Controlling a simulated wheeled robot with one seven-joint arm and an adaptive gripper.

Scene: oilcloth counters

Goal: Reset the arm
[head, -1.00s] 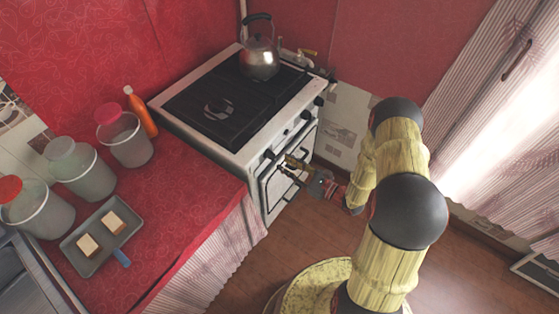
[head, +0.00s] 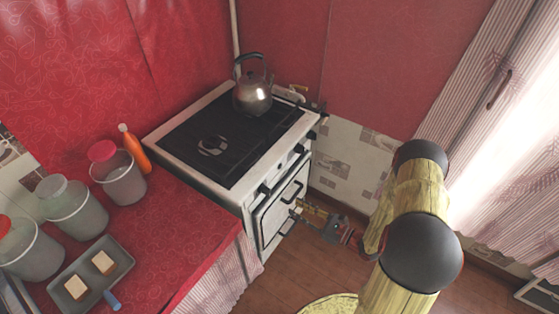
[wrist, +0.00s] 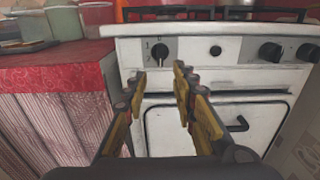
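My gripper (head: 299,209) is in front of the white stove's oven door, at the end of my yellow and black arm. In the wrist view, its two yellow-padded fingers (wrist: 159,75) stand apart with nothing between them, so it is open and empty. The stove front shows through the gap. The stove (head: 190,172) has a black hob on top, and its oven door has a dark handle (wrist: 238,124) to the right of the fingers. Whether the fingers touch the stove cannot be told.
A metal kettle (head: 253,96) stands on the hob. The red counter (head: 190,225) holds several lidded jars, an orange bottle (head: 134,149) and a grey tray (head: 118,270) with two bread-like pieces. Wooden floor (head: 285,268) lies open before the stove; a curtained window is at right.

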